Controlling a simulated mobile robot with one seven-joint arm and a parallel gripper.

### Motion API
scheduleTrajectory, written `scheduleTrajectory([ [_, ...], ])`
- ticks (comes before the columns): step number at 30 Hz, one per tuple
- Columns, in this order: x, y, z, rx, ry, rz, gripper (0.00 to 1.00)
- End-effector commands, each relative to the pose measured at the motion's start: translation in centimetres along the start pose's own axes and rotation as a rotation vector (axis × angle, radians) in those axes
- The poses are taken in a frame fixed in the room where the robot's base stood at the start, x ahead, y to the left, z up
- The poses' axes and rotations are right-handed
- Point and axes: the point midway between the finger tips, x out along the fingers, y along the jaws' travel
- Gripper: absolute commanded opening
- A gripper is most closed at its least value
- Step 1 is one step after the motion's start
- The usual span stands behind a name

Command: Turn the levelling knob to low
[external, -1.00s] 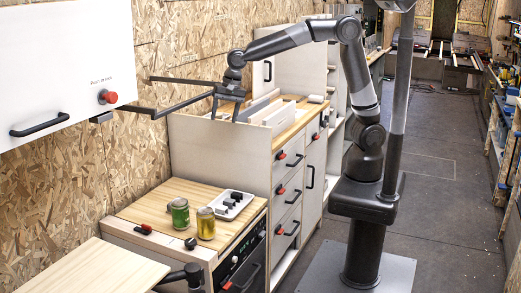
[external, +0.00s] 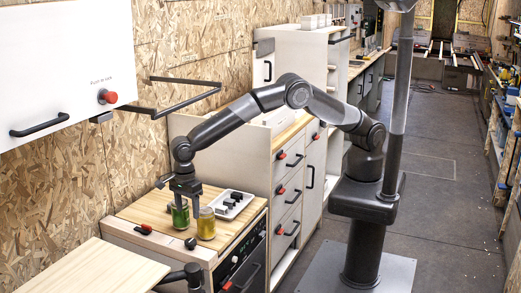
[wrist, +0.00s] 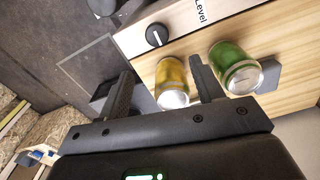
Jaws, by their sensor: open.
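The levelling knob (wrist: 156,36) is a round black knob with a white mark, beside the word "Level" on the panel edge in the wrist view. The same black knob (external: 190,243) sits at the front edge of the wooden counter in the external view. I cannot read its setting. My gripper (external: 187,204) points down over the counter by the two cans, behind the knob and apart from it. In the wrist view its fingers (wrist: 162,72) are spread and hold nothing; the yellow can shows between them.
A green can (external: 180,214) and a yellow can (external: 206,224) stand on the counter (external: 150,207) close to my fingers. A white switch box (external: 232,204) lies behind them. A red-ended fitting (external: 145,229) is left of the knob. A pale board (external: 95,270) lies in front.

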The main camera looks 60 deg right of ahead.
Motion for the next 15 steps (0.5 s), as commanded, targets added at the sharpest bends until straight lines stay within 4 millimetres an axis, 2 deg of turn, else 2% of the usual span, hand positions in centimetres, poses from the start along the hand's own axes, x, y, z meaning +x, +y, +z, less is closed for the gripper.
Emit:
scheduleTrajectory([
  [8, 2.6, 0.4, 0.5, 0.030, 0.007, 0.004, 0.61],
  [15, 7.2, 0.4, 0.4, 0.028, 0.007, 0.004, 0.61],
])
